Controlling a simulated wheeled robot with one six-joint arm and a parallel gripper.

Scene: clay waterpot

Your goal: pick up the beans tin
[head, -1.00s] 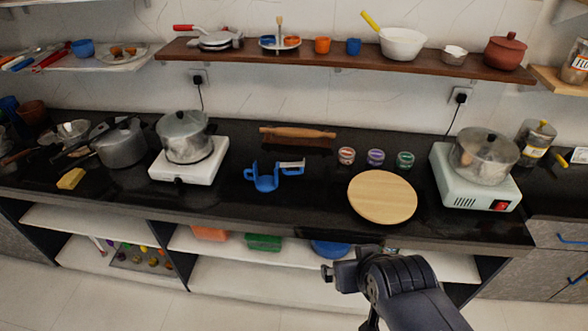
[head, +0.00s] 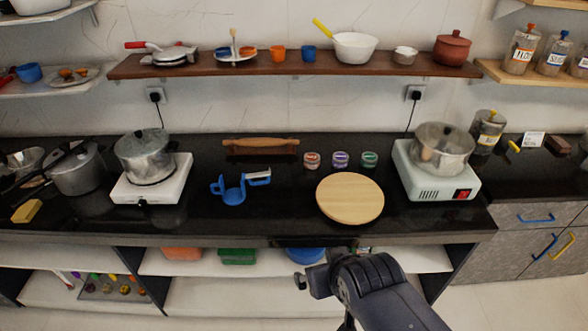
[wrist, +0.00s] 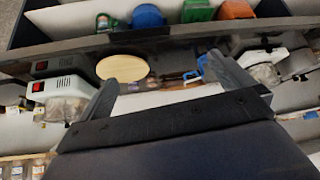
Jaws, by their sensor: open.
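Three small tins stand in a row on the black counter in the head view: one with a red label (head: 311,160), one with a purple label (head: 340,159) and one with a green label (head: 370,159). The labels are too small to read, so I cannot tell which is the beans tin. My gripper (wrist: 161,72) is open in the wrist view, with nothing between its fingers. In the head view my arm is in front of the counter, low and well short of the tins.
A round wooden board (head: 350,198) lies in front of the tins. A blue holder (head: 238,189) is to their left and a rolling pin (head: 260,146) behind. A pot (head: 443,150) on a white stove (head: 436,183) stands right. A shelf (head: 290,64) runs above.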

